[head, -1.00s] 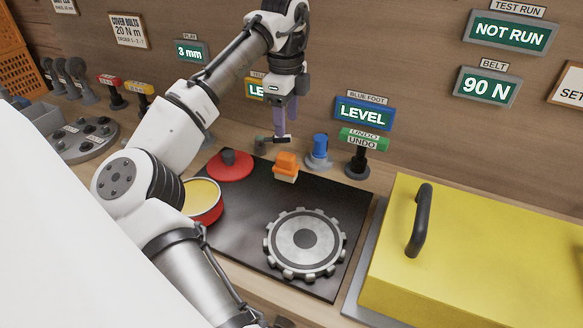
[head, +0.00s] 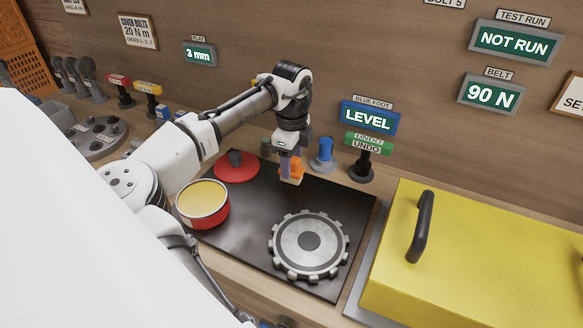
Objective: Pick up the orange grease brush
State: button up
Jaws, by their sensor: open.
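The orange grease brush (head: 298,170) stands on the black mat (head: 251,218) near its back edge. My gripper (head: 290,177) is down at the brush, with its purple fingers overlapping the brush's left side in the head view. The jaws are open. I cannot tell whether both fingers straddle the brush, because the near finger and the gripper body hide part of it.
An open red tin of yellow grease (head: 203,205) and its red lid (head: 236,168) are left of my gripper. A grey gear (head: 309,245) lies in front. A yellow cover (head: 480,255) is at right.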

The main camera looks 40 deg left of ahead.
jog(key=c, duration=0.9)
jog(key=shift+r, duration=0.15)
notch_tip(320, 180, up, 20)
jog(key=shift+f+b, duration=0.1)
jog(key=shift+b, duration=0.55)
jog(key=o, duration=0.3)
jog(key=shift+c, duration=0.8)
